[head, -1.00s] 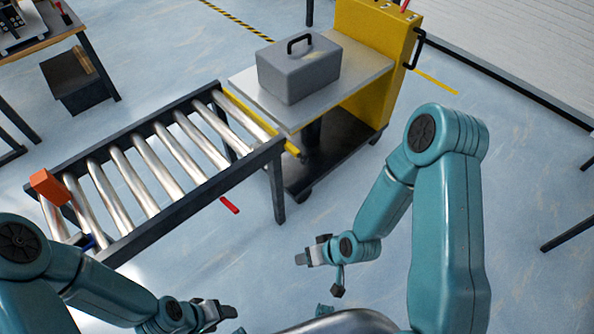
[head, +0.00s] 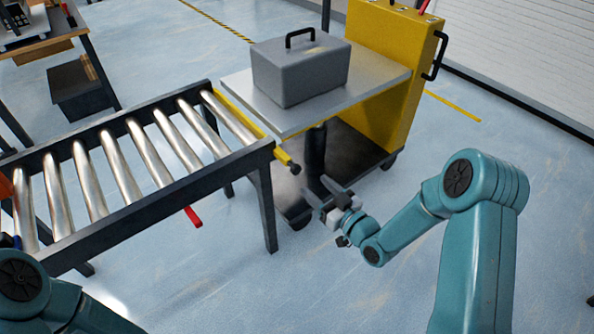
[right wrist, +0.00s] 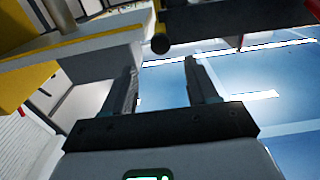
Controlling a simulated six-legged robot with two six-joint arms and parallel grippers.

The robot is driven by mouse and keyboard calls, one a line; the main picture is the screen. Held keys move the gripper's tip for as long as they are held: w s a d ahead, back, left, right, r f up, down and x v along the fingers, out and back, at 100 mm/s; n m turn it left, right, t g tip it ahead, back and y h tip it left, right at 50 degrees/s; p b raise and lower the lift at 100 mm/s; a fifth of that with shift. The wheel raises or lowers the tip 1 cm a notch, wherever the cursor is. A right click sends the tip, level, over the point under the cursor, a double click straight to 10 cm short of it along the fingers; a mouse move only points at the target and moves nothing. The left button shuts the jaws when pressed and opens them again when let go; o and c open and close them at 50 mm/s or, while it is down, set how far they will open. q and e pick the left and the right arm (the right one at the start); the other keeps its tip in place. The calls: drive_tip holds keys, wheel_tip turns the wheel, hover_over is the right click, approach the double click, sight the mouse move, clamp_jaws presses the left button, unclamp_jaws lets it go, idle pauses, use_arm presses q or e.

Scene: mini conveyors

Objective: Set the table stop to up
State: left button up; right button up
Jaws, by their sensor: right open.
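The table stop is a yellow bar (head: 238,112) along the edge of the grey lift table (head: 376,82) that faces the roller conveyor. Its near end carries a dark knob (head: 295,168), which also shows in the right wrist view (right wrist: 160,45). I cannot tell whether the bar stands above the table top. My right gripper (head: 320,187) is open and empty, just right of and below the knob in the head view, apart from it. In the right wrist view the knob appears just beyond the open fingers (right wrist: 160,72). My left gripper is out of view.
A grey case (head: 300,75) with a black handle stands on the table. The yellow cart body (head: 390,75) rises behind it. The roller conveyor (head: 130,160) ends beside the stop; a red handle (head: 193,216) hangs under its side. Floor to the right is clear.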

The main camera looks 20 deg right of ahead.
sight(298, 171)
drive_tip(key=b+x, duration=0.1)
drive_tip(key=x, duration=0.8)
drive_tip(key=shift+w+a, duration=0.15)
drive_tip(key=shift+a, duration=0.05)
